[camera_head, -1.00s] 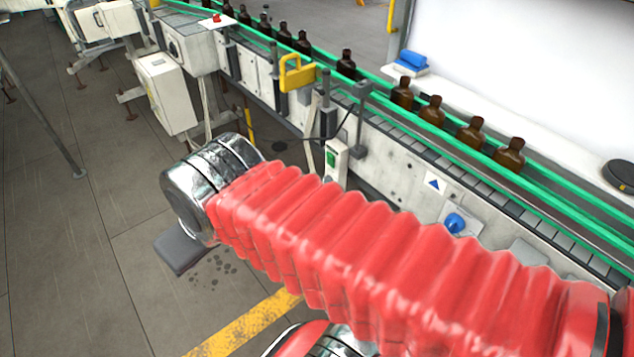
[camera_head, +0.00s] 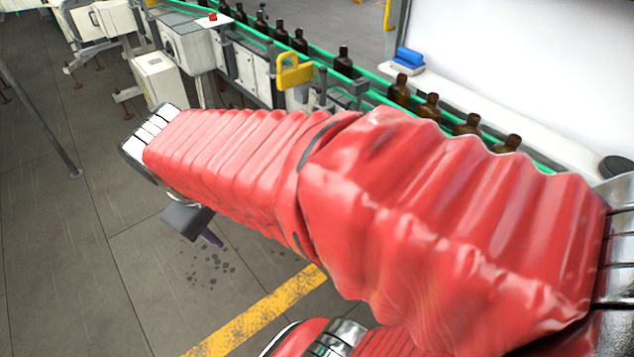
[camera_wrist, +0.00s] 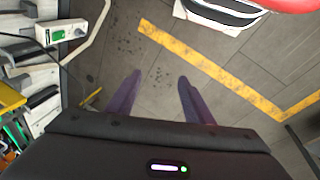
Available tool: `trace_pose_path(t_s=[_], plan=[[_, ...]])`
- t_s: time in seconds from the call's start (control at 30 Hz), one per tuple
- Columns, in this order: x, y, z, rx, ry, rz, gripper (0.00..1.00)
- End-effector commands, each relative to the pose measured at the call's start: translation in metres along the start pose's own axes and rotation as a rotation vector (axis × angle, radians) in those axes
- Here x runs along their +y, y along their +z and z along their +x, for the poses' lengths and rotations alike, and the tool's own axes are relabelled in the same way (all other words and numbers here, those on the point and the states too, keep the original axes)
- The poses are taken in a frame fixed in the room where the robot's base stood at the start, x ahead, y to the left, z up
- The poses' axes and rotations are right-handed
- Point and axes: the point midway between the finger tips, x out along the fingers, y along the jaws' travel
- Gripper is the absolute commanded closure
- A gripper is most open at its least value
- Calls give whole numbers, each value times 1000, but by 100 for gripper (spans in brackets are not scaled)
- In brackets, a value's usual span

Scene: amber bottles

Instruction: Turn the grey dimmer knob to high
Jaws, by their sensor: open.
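I cannot make out the grey dimmer knob for certain in either view. A grey box (camera_head: 190,45) at the upper left of the head view has a small dark round part on its side, too small to identify. My gripper (camera_wrist: 160,77) shows in the wrist view with two purple fingers spread apart and nothing between them, above bare floor. In the head view, its grey body and one purple finger (camera_head: 211,239) hang below the end of my red-sleeved arm, away from the conveyor. My arm hides much of the conveyor's near side.
Brown bottles (camera_head: 343,62) line the green-railed conveyor. A yellow padlock-shaped part (camera_head: 294,70) sits on its near side. A white box with a green switch (camera_wrist: 60,33) is at the wrist view's upper left. A yellow line (camera_wrist: 210,68) crosses the open floor.

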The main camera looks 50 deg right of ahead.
Motion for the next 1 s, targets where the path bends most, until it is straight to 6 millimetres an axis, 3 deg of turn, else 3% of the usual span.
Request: trace_pose_path(t_s=[1.0], plan=[[137, -33, 141, -692, 356, -464, 53]])
